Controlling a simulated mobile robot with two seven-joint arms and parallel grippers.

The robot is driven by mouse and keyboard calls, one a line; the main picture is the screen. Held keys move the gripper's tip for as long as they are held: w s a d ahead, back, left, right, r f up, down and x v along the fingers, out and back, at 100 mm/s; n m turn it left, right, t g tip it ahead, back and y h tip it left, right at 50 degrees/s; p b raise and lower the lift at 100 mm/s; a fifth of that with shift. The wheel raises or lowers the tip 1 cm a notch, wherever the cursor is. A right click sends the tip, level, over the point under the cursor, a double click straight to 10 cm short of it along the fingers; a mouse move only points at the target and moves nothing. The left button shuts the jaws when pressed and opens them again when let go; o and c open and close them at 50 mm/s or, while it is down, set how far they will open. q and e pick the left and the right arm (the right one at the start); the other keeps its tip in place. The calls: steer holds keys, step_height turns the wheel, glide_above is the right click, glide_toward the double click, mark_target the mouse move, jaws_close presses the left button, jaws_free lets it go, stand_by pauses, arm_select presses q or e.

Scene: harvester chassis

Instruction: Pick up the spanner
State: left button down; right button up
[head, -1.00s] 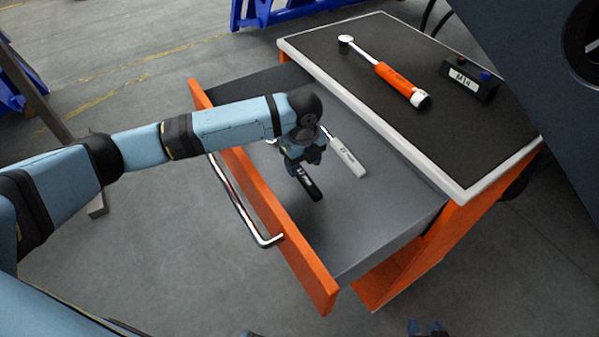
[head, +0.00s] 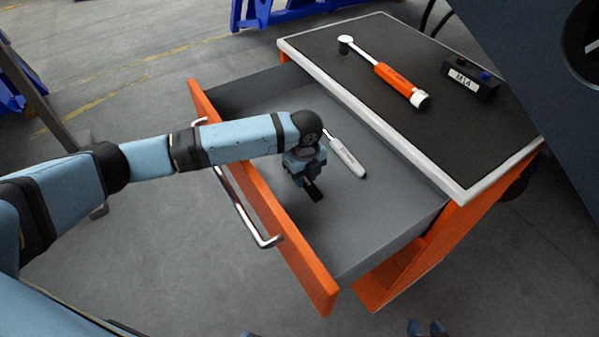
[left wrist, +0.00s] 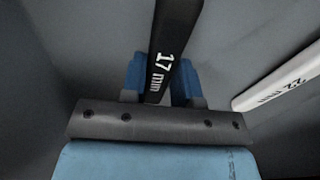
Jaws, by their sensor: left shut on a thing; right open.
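A black spanner marked 17 mm (left wrist: 176,38) is between the blue fingers of my left gripper (head: 306,176) over the open drawer. The left wrist view shows both fingers of the gripper (left wrist: 158,88) shut on its handle. In the head view only a short dark end of the spanner (head: 314,191) shows; my arm hides the rest. I cannot tell whether it touches the drawer floor.
The open drawer has an orange front (head: 262,205) with a metal handle (head: 243,213). On the cabinet top (head: 440,145) lie an orange-handled torque wrench (head: 393,79) and a black M14 box (head: 468,80). A dark machine body fills the upper right. The drawer's near end is bare.

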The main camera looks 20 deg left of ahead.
arm_select(q)
steer(key=shift+r, duration=0.1)
step_height(320, 180, up, 20)
steer(key=p, duration=0.1)
stand_by(0.4)
steer(key=c, duration=1.7)
jaws_free()
jaws_close()
